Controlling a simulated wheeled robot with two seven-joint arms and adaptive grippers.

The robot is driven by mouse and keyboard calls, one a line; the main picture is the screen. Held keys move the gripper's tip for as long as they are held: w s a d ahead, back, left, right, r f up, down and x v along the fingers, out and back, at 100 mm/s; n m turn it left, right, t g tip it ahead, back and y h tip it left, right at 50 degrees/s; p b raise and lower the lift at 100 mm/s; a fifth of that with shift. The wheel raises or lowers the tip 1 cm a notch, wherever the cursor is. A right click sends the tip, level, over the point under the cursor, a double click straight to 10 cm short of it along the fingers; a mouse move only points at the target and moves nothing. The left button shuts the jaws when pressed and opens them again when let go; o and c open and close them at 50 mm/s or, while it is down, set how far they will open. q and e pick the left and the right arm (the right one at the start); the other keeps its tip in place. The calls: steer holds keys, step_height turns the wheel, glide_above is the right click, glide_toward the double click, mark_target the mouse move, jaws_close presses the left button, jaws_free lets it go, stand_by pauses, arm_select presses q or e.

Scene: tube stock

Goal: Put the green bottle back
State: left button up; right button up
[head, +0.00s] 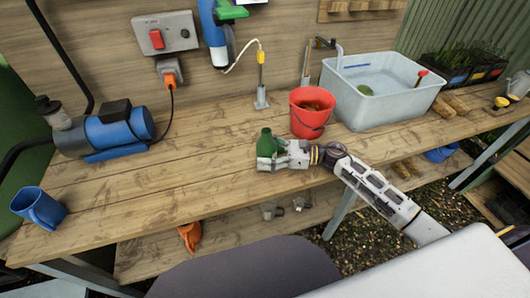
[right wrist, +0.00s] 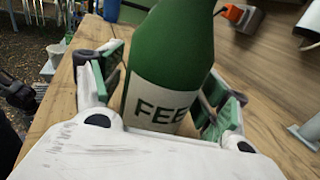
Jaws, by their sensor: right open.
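The green bottle (head: 266,142) stands upright on the wooden bench near its front edge, left of the red bucket. In the right wrist view the bottle (right wrist: 178,50) shows a pale label reading "FEE", with the rest cut off. My right gripper (head: 270,160) reaches in low from the right at the bottle. Its two green-padded fingers (right wrist: 165,100) are open, one on each side of the bottle, which stands between them. The bottle's base is hidden by the gripper. My left gripper does not show.
A red bucket (head: 312,111) stands just behind the right gripper, and a pale basin (head: 378,108) stands to its right. The bench (head: 165,190) left of the bottle is clear.

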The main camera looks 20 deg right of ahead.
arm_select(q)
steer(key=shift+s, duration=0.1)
arm_select(e)
steer(key=shift+r, duration=0.2)
steer(key=shift+v, duration=1)
steer(key=v, duration=0.5)
steer(key=shift+d+f, duration=0.1)
steer(key=shift+d, duration=0.05)
steer(key=v, duration=0.3)
steer(key=shift+s+d, duration=0.25)
steer(key=shift+d, duration=0.55)
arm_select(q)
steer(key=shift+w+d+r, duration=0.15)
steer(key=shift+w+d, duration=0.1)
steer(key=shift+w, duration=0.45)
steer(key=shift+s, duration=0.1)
